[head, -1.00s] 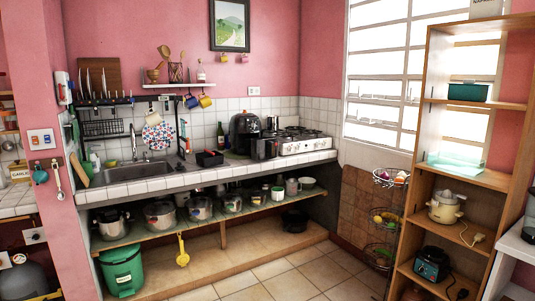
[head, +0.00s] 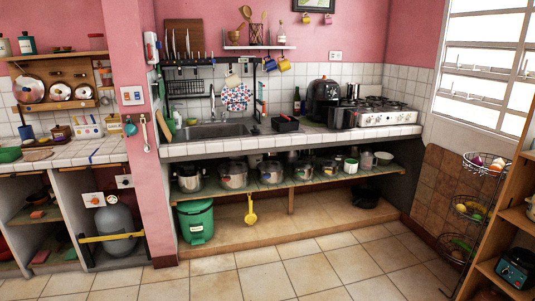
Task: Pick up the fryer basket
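A black air fryer (head: 323,93) stands on the tiled counter, left of the stove. A dark grey, open-topped container (head: 343,118) at its front right looks like the fryer basket; it sits close to the fryer at the counter's front edge. I cannot tell whether the two touch or where its handle is. Neither of my grippers is in view.
A black box (head: 285,124) sits left of the fryer, beside the sink (head: 213,131). A white stove (head: 385,115) stands to the right. Pots fill the open shelf (head: 300,178) below. A wire basket stand (head: 470,210) stands at right. The tiled floor (head: 310,262) is clear.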

